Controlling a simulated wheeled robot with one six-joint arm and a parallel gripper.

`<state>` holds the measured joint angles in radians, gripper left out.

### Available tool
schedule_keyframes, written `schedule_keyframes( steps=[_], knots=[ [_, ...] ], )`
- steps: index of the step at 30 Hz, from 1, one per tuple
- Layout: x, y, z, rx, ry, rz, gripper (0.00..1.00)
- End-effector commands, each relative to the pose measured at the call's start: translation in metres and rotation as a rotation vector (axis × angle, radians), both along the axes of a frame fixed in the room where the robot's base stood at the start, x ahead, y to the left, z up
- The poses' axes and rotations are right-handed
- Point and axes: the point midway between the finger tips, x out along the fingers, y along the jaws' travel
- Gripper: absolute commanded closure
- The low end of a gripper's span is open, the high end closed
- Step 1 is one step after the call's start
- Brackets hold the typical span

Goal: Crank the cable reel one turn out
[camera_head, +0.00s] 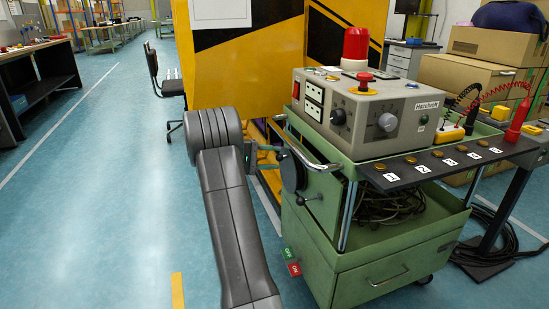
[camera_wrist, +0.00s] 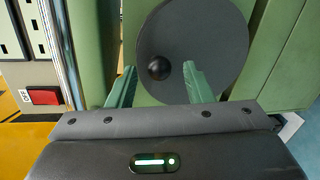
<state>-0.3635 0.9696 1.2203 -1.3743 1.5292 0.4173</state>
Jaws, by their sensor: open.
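The cable reel's dark round disc (camera_head: 293,173) sits on the left side of the green cart. The disc (camera_wrist: 215,45) fills the upper middle of the wrist view. A round black knob (camera_wrist: 158,69) stands out from it, left of its centre. My gripper (camera_wrist: 159,76) is open, with one green finger on each side of the knob and gaps showing on both sides. In the head view my arm hides most of the gripper. A small dark handle (camera_head: 308,200) shows below the disc there; I cannot tell whether it is part of the reel.
The green cart (camera_head: 370,285) carries a grey control box (camera_head: 365,115) with a red button. Dark cable (camera_head: 385,203) lies on its open shelf. A numbered panel (camera_head: 455,163) juts out at right. A yellow-black cabinet (camera_head: 240,70) stands behind. The blue floor (camera_head: 110,200) is clear at left.

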Motion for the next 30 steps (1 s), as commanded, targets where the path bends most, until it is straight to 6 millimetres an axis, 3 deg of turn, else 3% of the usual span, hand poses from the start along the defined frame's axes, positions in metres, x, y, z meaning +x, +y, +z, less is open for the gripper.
schedule_keyframes(
  steps=[9,15,21,30],
  knots=[
    [-0.019,0.068,0.017,0.000,0.000,0.003,0.54],
    [-0.029,0.102,0.022,0.001,-0.001,0.002,0.54],
    [-0.034,0.117,0.024,0.000,-0.001,0.000,0.54],
    [-0.035,0.119,0.023,0.000,-0.001,-0.001,0.54]
  ],
)
